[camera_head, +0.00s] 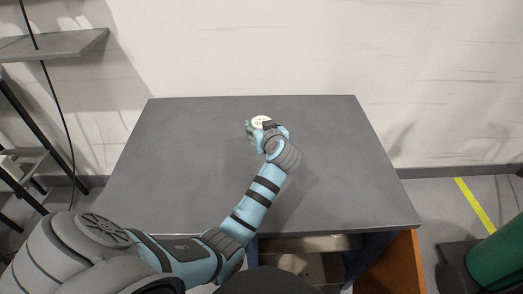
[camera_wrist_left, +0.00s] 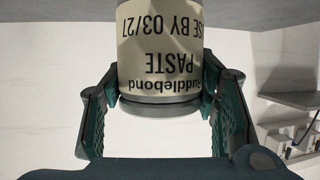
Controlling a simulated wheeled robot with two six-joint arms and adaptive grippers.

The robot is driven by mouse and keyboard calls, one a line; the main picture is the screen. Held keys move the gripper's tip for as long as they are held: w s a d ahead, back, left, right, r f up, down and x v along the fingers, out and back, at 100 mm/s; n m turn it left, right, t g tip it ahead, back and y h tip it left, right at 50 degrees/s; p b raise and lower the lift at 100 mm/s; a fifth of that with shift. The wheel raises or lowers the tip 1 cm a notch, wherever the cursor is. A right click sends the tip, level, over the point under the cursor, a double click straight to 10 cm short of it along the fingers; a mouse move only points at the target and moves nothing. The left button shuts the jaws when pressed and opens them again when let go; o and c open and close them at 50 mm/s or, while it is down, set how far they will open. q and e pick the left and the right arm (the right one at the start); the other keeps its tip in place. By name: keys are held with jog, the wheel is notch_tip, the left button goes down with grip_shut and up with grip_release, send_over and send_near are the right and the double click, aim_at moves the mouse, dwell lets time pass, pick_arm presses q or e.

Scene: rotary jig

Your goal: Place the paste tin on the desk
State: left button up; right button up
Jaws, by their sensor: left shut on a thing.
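In the head view the tin (camera_head: 261,120) is a small pale round top beside my left gripper (camera_head: 257,128), over the back middle part of the grey desk (camera_head: 170,170). My gripper and wrist hide part of it there. I cannot tell whether its base touches the desk. My right gripper is not in view.
The desk top is otherwise bare, with free room on both sides of my left arm. A grey shelf (camera_head: 50,45) stands at the left by the pale wall.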

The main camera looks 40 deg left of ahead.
pick_arm(q)
jog(key=f+b, duration=0.1)
jog(key=f, duration=0.1)
jog(key=f+b, duration=0.1)
jog(key=f, duration=0.4)
jog(key=shift+w+f+b, duration=0.25)
jog(key=shift+f+b, duration=0.15)
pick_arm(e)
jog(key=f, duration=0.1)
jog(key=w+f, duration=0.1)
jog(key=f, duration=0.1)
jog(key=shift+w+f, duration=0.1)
pick_arm(q)
jog(key=o, duration=1.4)
